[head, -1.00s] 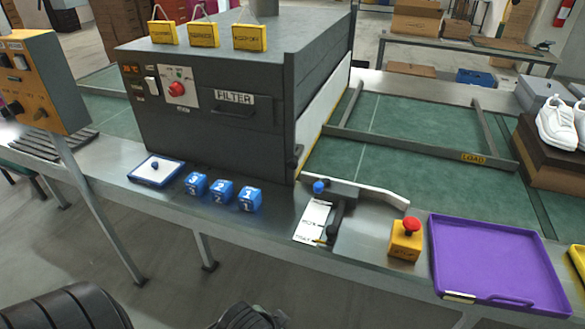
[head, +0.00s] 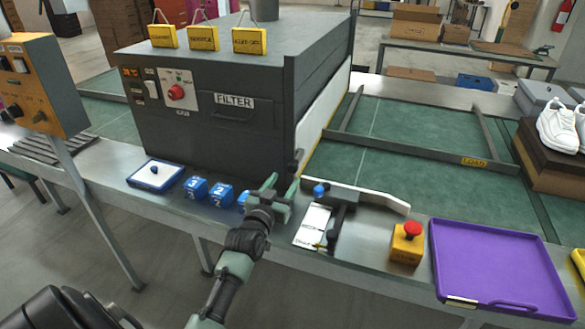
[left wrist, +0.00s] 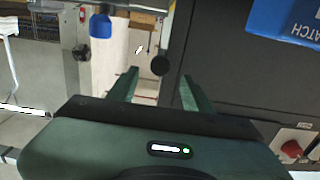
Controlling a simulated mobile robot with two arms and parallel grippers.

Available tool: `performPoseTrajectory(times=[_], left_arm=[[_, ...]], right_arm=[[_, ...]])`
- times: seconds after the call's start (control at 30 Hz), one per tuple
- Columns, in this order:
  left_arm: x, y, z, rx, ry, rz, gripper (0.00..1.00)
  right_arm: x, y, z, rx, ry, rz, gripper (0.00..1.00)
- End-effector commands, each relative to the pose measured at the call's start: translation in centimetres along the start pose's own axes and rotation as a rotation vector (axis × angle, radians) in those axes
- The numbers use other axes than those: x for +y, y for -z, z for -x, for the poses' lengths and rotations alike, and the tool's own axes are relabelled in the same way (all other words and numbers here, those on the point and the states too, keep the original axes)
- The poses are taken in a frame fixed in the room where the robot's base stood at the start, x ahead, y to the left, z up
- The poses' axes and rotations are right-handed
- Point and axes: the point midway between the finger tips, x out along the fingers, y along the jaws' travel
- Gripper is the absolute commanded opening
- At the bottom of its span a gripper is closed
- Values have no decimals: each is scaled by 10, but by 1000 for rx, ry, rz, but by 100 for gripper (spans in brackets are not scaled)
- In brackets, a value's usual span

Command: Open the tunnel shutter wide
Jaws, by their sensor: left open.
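The tunnel is the dark grey box (head: 210,115) marked FILTER. A pale panel, which looks like the shutter (head: 325,108), covers its right side. A small black knob (head: 297,157) sits at the near end of that side. My left gripper (head: 281,186) is open and empty, just in front of the tunnel's near right corner and below the knob. In the left wrist view a round black knob (left wrist: 161,65) shows between the open fingertips (left wrist: 158,76), apparently beyond them. I cannot tell whether they touch. My right gripper is out of view.
A lever with a blue knob (head: 319,190) and a white guide rail (head: 370,195) are close right of the gripper. Blue numbered blocks (head: 220,194) lie to its left, one partly hidden. A yellow box with a red button (head: 407,244) and a purple tray (head: 497,265) are farther right.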

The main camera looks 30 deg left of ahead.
Motion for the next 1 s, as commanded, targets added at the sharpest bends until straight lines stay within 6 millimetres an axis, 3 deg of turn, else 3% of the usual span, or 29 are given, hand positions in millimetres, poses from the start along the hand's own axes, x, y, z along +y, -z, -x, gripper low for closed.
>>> performPoseTrajectory(times=[0.5, 0.87, 1.0], left_arm=[[-1, 2, -70, 5, 2, 0, 50], [-1, 1, -76, 4, 2, -1, 50], [-1, 1, -76, 4, 2, 0, 17]], right_arm=[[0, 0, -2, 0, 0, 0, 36], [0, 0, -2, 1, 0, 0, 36], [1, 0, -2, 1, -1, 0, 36]])
